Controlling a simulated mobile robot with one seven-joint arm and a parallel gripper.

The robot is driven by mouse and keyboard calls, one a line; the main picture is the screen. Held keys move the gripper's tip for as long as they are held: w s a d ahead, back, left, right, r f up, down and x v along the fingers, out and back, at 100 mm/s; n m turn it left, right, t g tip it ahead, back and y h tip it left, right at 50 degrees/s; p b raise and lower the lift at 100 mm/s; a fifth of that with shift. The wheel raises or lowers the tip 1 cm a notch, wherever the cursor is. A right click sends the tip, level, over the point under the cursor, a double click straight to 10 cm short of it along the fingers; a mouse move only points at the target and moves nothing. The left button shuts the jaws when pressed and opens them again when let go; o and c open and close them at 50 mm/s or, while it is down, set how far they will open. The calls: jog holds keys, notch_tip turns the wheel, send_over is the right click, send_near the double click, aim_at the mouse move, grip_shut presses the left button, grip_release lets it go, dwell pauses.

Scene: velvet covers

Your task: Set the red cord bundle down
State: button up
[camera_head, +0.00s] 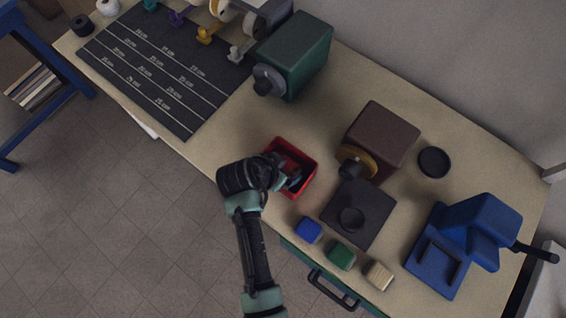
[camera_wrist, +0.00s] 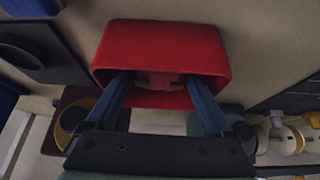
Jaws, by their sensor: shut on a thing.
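A red open tray (camera_head: 311,157) stands near the front edge of the bench; in the wrist view the red tray (camera_wrist: 165,45) is straight ahead of my fingers. My gripper (camera_head: 291,181) reaches into this tray from the front left. In the wrist view my gripper (camera_wrist: 158,82) has its blue fingers inside the tray rim, a gap apart. A dull red thing, which looks like the red cord bundle (camera_wrist: 157,76), sits between the fingertips, and my gripper is shut on it. Its lower part is hidden, and I cannot tell if it touches the tray floor.
A dark plate (camera_head: 375,205) and blue (camera_head: 308,230), green (camera_head: 341,254) and beige (camera_head: 379,274) blocks lie right of the tray. A brown machine (camera_head: 385,135) and a green machine (camera_head: 300,50) stand behind. A blue press (camera_head: 455,250) is far right. A marked black mat (camera_head: 160,75) lies left.

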jog(key=shift+f, duration=1.05)
jog(key=shift+f, duration=0.15)
jog(key=shift+f, duration=0.15)
jog(key=o, duration=1.1)
